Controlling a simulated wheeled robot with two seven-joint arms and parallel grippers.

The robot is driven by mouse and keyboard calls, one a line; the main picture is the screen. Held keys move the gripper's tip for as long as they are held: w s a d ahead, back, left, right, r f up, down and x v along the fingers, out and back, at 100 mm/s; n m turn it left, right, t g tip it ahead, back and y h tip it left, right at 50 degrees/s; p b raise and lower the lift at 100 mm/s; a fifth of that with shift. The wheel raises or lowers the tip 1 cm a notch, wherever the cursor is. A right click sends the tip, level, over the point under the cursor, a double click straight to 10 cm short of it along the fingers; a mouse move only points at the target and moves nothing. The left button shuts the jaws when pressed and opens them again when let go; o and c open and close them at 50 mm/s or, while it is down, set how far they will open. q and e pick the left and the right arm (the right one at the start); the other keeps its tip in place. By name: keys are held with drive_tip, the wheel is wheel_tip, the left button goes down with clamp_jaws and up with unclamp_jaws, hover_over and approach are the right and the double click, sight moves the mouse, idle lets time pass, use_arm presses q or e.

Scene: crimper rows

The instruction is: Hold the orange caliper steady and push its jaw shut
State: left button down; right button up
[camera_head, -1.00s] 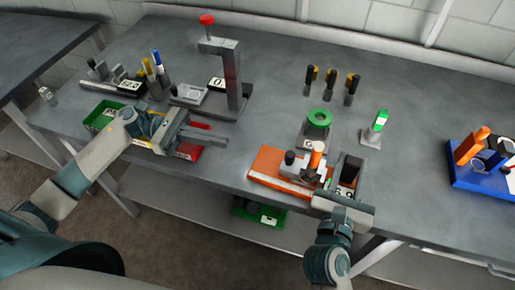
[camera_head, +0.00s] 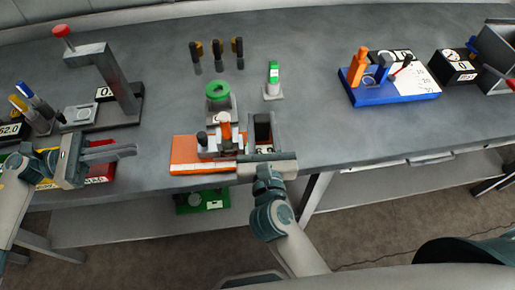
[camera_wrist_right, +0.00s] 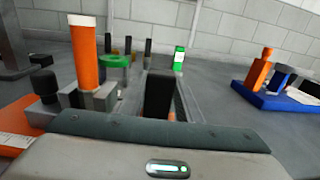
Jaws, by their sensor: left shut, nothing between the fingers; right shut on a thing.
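The orange caliper (camera_head: 190,158) lies near the table's front edge, with a white scale strip, grey blocks, a black knob and an upright orange handle (camera_head: 225,130). The handle also shows at the left of the right wrist view (camera_wrist_right: 86,58). My right gripper (camera_head: 262,128) is at the caliper's right end, shut on a dark block (camera_wrist_right: 158,92). I cannot tell whether this block is part of the caliper; its lower part is hidden by the gripper. My left gripper (camera_head: 130,152) is shut and empty, left of the caliper and apart from it, its fingers pointing right.
A green ring on a stand (camera_head: 217,92) is behind the caliper. A green-topped device (camera_head: 273,78) and several black-yellow tools (camera_head: 217,55) stand further back. A grey stand with red knob (camera_head: 110,75) is left. A blue fixture (camera_head: 385,98) is right, with clear table between.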

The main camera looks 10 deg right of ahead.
drive_tip(key=o, duration=1.3)
drive_tip(key=shift+c, duration=0.2)
drive_tip(key=shift+s, duration=0.1)
drive_tip(key=s+a, duration=0.1)
drive_tip(key=s, duration=1)
drive_tip(key=shift+s, duration=0.35)
use_arm(q)
drive_tip(key=shift+r, duration=0.1)
use_arm(e)
drive_tip(key=shift+r, duration=0.1)
